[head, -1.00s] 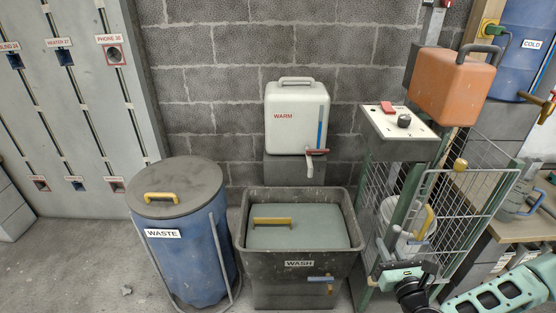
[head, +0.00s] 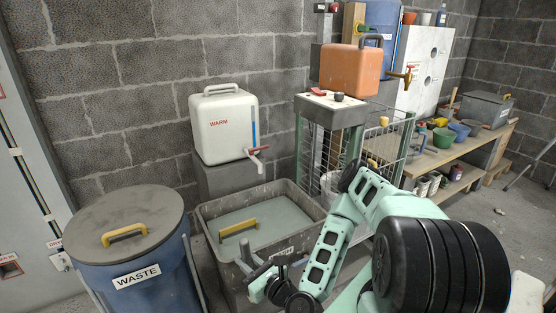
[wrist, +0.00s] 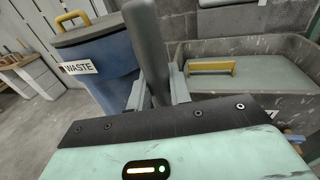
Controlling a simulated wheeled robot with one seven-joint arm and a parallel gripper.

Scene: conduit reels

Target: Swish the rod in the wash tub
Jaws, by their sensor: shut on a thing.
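My gripper (wrist: 158,92) is shut on a thick grey rod (wrist: 148,45), which rises between the two fingers in the wrist view. In the head view my gripper (head: 256,272) is in front of the wash tub's near side, and the rod's lower end cannot be made out. The dark grey wash tub (head: 207,222) stands against the wall; its label is partly hidden by my arm.
A blue waste bin (head: 150,295) with a lid stands left of the tub. A white warm-water canister (head: 222,130) with a tap stands behind it. A wire cage cart (head: 330,165) and an orange canister (head: 350,72) are to the right. A cluttered bench (head: 470,150) is further right.

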